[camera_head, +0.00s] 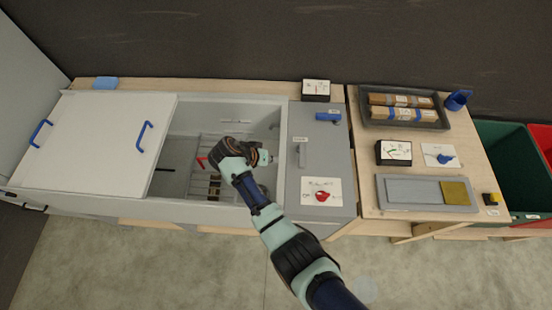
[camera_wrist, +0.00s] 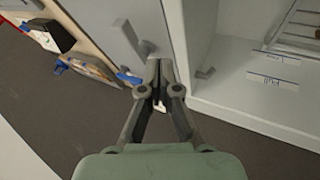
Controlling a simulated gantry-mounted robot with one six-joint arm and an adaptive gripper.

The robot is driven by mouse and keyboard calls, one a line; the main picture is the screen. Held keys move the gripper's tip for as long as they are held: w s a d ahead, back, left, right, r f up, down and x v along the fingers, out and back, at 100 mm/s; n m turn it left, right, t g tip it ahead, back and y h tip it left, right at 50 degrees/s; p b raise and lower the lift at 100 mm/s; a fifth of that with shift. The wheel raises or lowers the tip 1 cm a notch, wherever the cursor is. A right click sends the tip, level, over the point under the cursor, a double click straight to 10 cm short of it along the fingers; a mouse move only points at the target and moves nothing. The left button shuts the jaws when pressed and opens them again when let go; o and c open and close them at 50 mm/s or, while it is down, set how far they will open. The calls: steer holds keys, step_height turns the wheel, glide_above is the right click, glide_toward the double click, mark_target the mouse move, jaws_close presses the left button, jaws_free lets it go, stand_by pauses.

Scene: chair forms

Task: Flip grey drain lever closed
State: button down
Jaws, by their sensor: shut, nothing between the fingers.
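The grey lever (camera_head: 302,155) stands on the grey side panel, between a blue handle and a card with a red knob. A long grey lever (camera_wrist: 131,38) also shows on the panel in the wrist view, up and left of my fingertips. My gripper (camera_head: 265,157) is over the right part of the open basin, left of the lever and apart from it in the head view. In the wrist view my gripper (camera_wrist: 160,66) has its fingers together with nothing between them. Whether a fingertip touches anything is unclear.
The basin's right wall (camera_head: 275,125) lies near my gripper; a small grey fitting (camera_wrist: 205,73) shows on a wall. A blue handle (camera_head: 328,117) and red knob (camera_head: 322,196) share the panel. A white lid (camera_head: 100,140) covers the basin's left. A tray (camera_head: 440,122) stands right.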

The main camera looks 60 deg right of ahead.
mark_target(302, 155)
steer(key=b+x, duration=0.1)
steer(key=x, duration=0.7)
steer(key=shift+a, duration=0.1)
steer(key=shift+s+d+r+p, duration=0.15)
steer(key=shift+s+d+p, duration=0.15)
steer(key=shift+s, duration=0.3)
steer(key=shift+s+d+r+p, duration=0.1)
steer(key=shift+s+d+p, duration=0.15)
steer(key=shift+s, duration=0.35)
steer(key=shift+s+d, duration=0.3)
steer(key=shift+s, duration=0.25)
steer(key=shift+s+n+p, duration=0.25)
steer(key=shift+n+p, duration=0.15)
steer(key=shift+p, duration=0.25)
